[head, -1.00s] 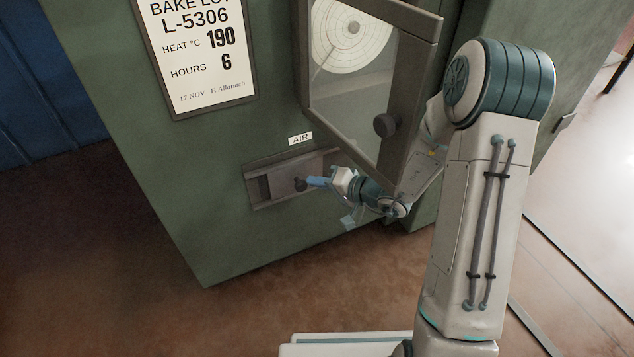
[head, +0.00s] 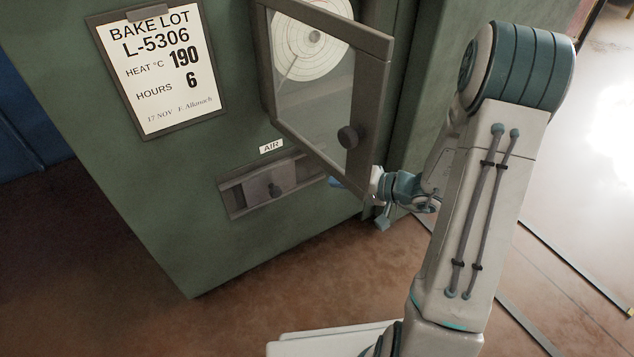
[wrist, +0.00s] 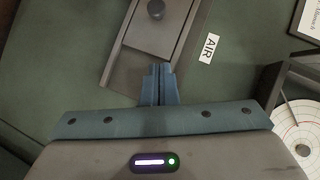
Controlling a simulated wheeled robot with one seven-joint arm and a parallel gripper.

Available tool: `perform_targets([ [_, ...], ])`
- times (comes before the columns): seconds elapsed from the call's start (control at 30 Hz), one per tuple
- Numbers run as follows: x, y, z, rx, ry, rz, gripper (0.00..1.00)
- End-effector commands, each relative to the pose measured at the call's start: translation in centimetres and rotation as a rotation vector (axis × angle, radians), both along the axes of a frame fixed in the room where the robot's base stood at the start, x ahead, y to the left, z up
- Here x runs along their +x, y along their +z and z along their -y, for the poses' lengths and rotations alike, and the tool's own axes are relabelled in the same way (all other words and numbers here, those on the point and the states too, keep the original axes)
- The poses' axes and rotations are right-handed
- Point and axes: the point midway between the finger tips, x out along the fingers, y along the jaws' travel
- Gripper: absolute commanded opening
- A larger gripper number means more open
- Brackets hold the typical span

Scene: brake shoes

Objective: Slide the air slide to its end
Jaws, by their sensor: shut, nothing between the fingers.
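The air slide is a dark grey plate (head: 262,187) with a round knob (head: 274,190), set in a grey frame (head: 235,210) under the AIR label (head: 271,146). The plate sits near the middle of its frame, with recess showing at its left and right. In the wrist view the knob (wrist: 156,9) and plate (wrist: 150,35) are at the top. My gripper (head: 335,182) is right of the slide, apart from the knob, its blue fingers partly behind the door's lower corner. In the wrist view its fingers (wrist: 159,70) are together and empty, over the frame's near end.
A framed glass door (head: 325,85) with its own knob (head: 348,137) stands out just above my gripper. A round chart (head: 310,38) shows behind its glass. A bake lot card (head: 160,70) hangs on the green cabinet at upper left. Floor below is clear.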

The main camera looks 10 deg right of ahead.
Motion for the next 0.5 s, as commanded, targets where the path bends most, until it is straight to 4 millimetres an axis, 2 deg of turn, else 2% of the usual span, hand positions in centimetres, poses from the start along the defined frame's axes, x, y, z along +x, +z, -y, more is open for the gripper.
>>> perform_targets([
  [0.17, 0.7, -2.0, 0.1, 0.117, 0.010, -0.052, 0.00],
  [0.5, 1.4, -7.5, 0.1, 0.464, 0.021, -0.168, 0.00],
])
